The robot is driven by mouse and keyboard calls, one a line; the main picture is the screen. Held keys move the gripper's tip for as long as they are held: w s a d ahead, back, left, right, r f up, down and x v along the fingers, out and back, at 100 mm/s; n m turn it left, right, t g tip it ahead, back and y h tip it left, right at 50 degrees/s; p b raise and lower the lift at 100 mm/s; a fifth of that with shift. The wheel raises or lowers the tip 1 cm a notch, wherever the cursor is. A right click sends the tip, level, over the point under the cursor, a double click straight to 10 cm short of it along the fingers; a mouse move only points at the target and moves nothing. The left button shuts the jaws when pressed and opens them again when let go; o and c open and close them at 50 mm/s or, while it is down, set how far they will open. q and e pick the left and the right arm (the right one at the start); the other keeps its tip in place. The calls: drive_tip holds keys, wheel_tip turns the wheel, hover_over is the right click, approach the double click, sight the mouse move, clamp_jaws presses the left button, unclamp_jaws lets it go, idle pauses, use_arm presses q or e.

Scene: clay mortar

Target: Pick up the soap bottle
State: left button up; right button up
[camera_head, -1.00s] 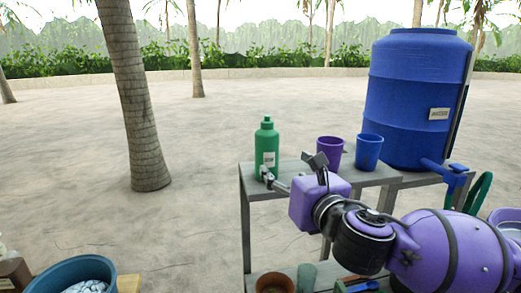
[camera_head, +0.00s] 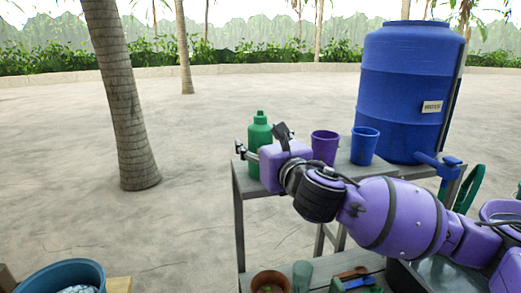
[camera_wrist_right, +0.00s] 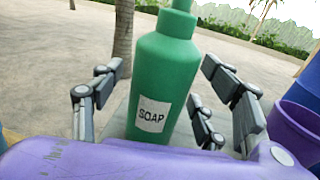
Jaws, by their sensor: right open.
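The green soap bottle (camera_head: 259,134) stands upright at the left end of the grey table, and my right gripper hides its lower part in the head view. In the right wrist view the bottle (camera_wrist_right: 165,80), with its white SOAP label, stands between the open fingers of my right gripper (camera_wrist_right: 170,100). The fingers are on both sides of it, with gaps visible at left and right. In the head view my right gripper (camera_head: 254,152) is at the bottle's near side. My left gripper is not in view.
A purple cup (camera_head: 324,147) and a blue cup (camera_head: 364,146) stand right of the bottle, close to my right wrist. A large blue barrel (camera_head: 408,90) with a tap stands behind them. A lower shelf (camera_head: 330,272) holds a pot and tools. Open sand lies left of the table.

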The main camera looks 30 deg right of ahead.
sight(267, 130)
drive_tip(key=shift+c, duration=0.4)
drive_tip(key=c, duration=1.1)
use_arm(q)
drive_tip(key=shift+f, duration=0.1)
use_arm(e)
drive_tip(key=c, duration=0.4)
drive_tip(key=shift+r, duration=0.15)
drive_tip(key=shift+r, duration=0.2)
drive_tip(key=r, duration=0.3)
drive_tip(key=shift+s+d+r+p, duration=0.15)
drive_tip(key=shift+d+r+p, duration=0.05)
drive_tip(key=shift+p, duration=0.1)
use_arm(q)
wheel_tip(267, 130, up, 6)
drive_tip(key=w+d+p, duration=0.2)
drive_tip(key=p, duration=0.3)
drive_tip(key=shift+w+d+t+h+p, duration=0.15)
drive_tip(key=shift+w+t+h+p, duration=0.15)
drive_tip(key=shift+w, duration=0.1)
use_arm(e)
drive_tip(key=s+d+r, duration=0.7)
drive_tip(key=s+r, duration=0.1)
drive_tip(key=s, duration=0.3)
drive_tip(key=shift+s+r, duration=0.3)
drive_tip(key=shift+r, duration=0.1)
